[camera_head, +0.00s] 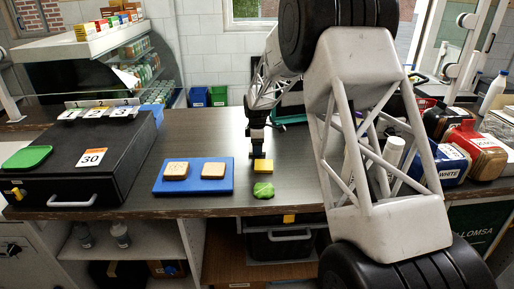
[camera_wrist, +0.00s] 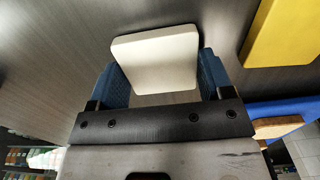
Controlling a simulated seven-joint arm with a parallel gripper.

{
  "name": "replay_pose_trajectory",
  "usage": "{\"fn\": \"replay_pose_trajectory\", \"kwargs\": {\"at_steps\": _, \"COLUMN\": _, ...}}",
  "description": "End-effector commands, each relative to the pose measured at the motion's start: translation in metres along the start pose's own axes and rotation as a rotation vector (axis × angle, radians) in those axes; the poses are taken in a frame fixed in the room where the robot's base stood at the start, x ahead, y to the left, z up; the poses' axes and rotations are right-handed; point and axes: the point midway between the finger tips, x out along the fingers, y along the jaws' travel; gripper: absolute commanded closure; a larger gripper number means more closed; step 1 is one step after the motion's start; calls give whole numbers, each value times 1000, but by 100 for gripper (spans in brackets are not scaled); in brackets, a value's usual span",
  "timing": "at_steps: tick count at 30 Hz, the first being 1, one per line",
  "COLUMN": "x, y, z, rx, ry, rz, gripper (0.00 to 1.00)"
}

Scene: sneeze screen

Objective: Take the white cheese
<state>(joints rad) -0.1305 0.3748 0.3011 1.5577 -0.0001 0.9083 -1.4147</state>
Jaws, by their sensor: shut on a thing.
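The white cheese (camera_wrist: 157,60) is a pale square slab between the two blue fingers of my gripper (camera_wrist: 160,82), which is shut on it in the wrist view. In the head view my gripper (camera_head: 258,154) points down at the counter, just behind the yellow cheese (camera_head: 264,167); the white cheese cannot be made out there. The yellow cheese (camera_wrist: 283,32) also shows in the wrist view, at the upper right and apart from my gripper. I cannot tell whether the white cheese touches the counter.
A green lettuce piece (camera_head: 263,190) lies in front of the yellow cheese. A blue board (camera_head: 203,184) with two bread slices (camera_head: 176,170) is to the left. A black case (camera_head: 85,160) stands farther left. Packages (camera_head: 475,150) crowd the right. The counter behind the board is clear.

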Motion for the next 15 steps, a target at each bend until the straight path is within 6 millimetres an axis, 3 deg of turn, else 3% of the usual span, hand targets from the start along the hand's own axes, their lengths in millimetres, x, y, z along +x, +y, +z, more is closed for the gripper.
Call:
{"fn": "replay_pose_trajectory", "kwargs": {"at_steps": 11, "x": -35, "y": 0, "z": 0, "rx": 0, "ry": 0, "rz": 3, "gripper": 50}}
{"fn": "replay_pose_trajectory", "kwargs": {"at_steps": 15, "x": -36, "y": -16, "z": 3, "rx": 0, "ry": 0, "rz": 0, "gripper": 50}}
